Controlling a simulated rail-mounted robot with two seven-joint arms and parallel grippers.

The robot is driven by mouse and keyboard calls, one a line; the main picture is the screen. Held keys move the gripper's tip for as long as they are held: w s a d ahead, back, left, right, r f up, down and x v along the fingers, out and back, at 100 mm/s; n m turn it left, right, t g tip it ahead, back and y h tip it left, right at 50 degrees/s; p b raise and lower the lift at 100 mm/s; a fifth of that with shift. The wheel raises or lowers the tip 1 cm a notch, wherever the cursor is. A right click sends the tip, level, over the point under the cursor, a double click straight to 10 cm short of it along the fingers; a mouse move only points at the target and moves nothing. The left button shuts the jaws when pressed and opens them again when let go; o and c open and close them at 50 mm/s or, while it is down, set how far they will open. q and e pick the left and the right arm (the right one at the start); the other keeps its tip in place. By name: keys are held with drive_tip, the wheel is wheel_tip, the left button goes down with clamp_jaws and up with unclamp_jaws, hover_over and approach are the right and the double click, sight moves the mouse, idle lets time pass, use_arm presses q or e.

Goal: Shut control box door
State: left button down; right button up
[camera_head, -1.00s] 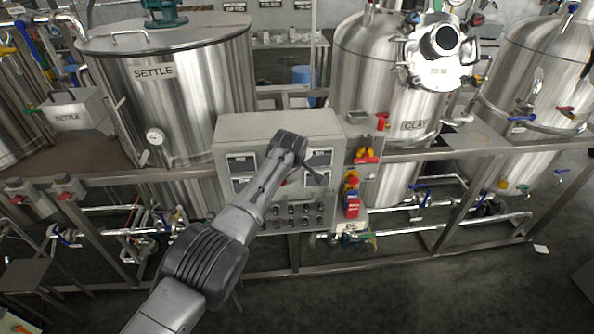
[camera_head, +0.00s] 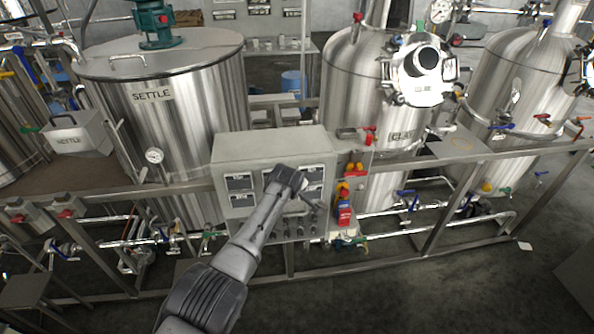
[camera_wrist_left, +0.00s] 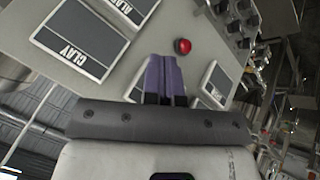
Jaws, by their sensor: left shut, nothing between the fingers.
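The grey control box (camera_head: 238,150) stands on the frame rail between the tanks in the head view. Its front panel carries dark displays and rows of knobs. The panel looks nearly flush with the box, but my arm covers part of it, so I cannot tell whether it is fully shut. My left gripper (camera_head: 308,192) is in front of the panel's right half, shut and empty. In the left wrist view its purple fingers (camera_wrist_left: 166,78) are together before the panel face (camera_wrist_left: 130,72), near a red button (camera_wrist_left: 182,46) and a CLAY label. Contact is unclear. My right gripper is not in view.
The SETTLE tank (camera_head: 190,120) stands behind on the left and the CLAY tank (camera_head: 345,100) behind on the right. Red and yellow switches (camera_head: 344,205) sit right beside the box. Pipes and valves run below. The floor in front (camera_head: 430,295) is clear.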

use_arm(q)
drive_tip(key=s+d+r+m+t+h, duration=0.1)
drive_tip(key=s+d+r+m, duration=0.3)
drive_tip(key=r, duration=0.7)
drive_tip(key=s+d+r+m+t, duration=0.1)
drive_tip(key=s+r+m+t, duration=0.15)
drive_tip(key=r+m, duration=0.65)
drive_tip(key=s+a+r+n+t+h, duration=0.1)
drive_tip(key=s+a+r, duration=0.15)
drive_tip(key=r, duration=0.25)
drive_tip(key=s+a+r+t, duration=0.1)
drive_tip(key=s+a+r, duration=0.1)
drive_tip(key=s+r, duration=0.2)
drive_tip(key=s+a+f+n, duration=0.1)
drive_tip(key=s+a+f, duration=0.4)
drive_tip(key=s+f, duration=0.4)
drive_tip(key=s+a+f, duration=0.6)
drive_tip(key=s+f, duration=0.2)
drive_tip(key=s, duration=0.1)
drive_tip(key=s+a+f+g+y, duration=0.3)
drive_tip(key=s+f+g, duration=0.6)
drive_tip(key=s+f, duration=1.6)
wheel_tip(320, 180, up, 12)
drive_tip(key=s+a+h+p, duration=0.1)
drive_tip(key=p, duration=1.1)
drive_tip(key=shift+s+a+p, duration=0.2)
drive_tip(key=shift+p, duration=0.1)
